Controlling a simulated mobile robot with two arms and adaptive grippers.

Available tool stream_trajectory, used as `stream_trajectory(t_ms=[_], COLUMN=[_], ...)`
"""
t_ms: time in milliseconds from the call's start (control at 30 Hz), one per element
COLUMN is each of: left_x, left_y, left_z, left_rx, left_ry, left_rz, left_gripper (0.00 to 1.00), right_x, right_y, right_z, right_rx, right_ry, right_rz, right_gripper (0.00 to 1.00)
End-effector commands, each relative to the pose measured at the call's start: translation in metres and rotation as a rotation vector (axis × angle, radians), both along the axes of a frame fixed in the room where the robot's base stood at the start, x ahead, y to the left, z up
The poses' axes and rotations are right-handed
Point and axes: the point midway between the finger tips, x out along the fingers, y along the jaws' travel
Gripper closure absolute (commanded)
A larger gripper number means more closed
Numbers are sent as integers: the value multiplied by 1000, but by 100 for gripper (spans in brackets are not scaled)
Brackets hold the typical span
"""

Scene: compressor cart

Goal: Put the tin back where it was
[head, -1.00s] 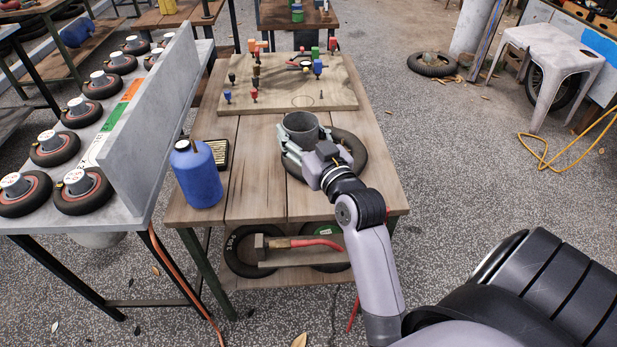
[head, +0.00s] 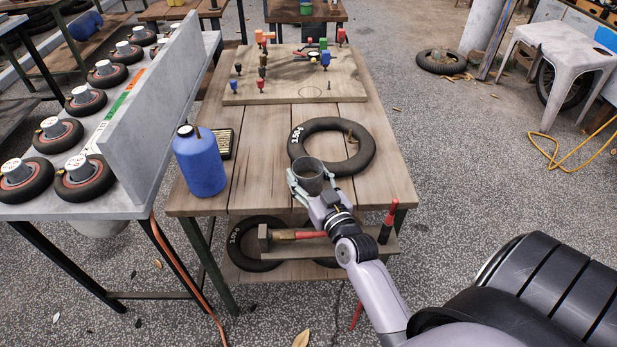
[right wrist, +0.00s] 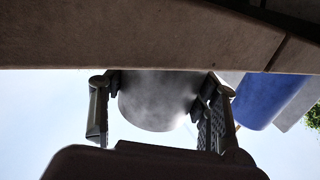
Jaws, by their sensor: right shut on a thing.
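The grey, open-topped tin (head: 309,178) is near the front edge of the wooden cart top in the head view. My right gripper (head: 307,188) is shut on it, one finger on each side. The tin also shows between the fingers in the right wrist view (right wrist: 158,102), where a brown board edge hides part of it. I cannot tell whether its base touches the wood. The board (head: 290,88) at the back of the cart bears a thin circle outline and several coloured pegs. My left gripper is not in view.
A black tyre (head: 362,158) lies on the cart top just behind the tin. A blue bottle (head: 199,165) and a dark-framed pad stand at left. A hammer (head: 290,235) and a red-handled tool (head: 387,222) are at the front ledge. Bare planks (head: 262,160) lie between bottle and tyre.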

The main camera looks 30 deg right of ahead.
Motion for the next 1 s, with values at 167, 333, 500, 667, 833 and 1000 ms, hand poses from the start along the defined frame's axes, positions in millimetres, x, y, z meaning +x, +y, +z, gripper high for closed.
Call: stream_trajectory(t_ms=[167, 333, 500, 667, 833, 1000], left_x=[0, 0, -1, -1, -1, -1], left_y=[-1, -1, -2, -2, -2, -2], left_z=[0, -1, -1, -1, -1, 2], left_rx=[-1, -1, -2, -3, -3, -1], left_ry=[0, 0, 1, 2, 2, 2], left_rz=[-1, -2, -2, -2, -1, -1], left_gripper=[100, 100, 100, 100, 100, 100], right_x=[0, 0, 0, 0, 0, -4], right_y=[0, 0, 0, 0, 0, 1], right_z=[1, -2, -2, -2, -2, 1], right_rx=[0, 0, 0, 0, 0, -1], right_ry=[-1, 0, 0, 0, 0, 2], right_rz=[0, 0, 0, 0, 0, 1], right_gripper=[68, 42, 31, 24, 24, 24])
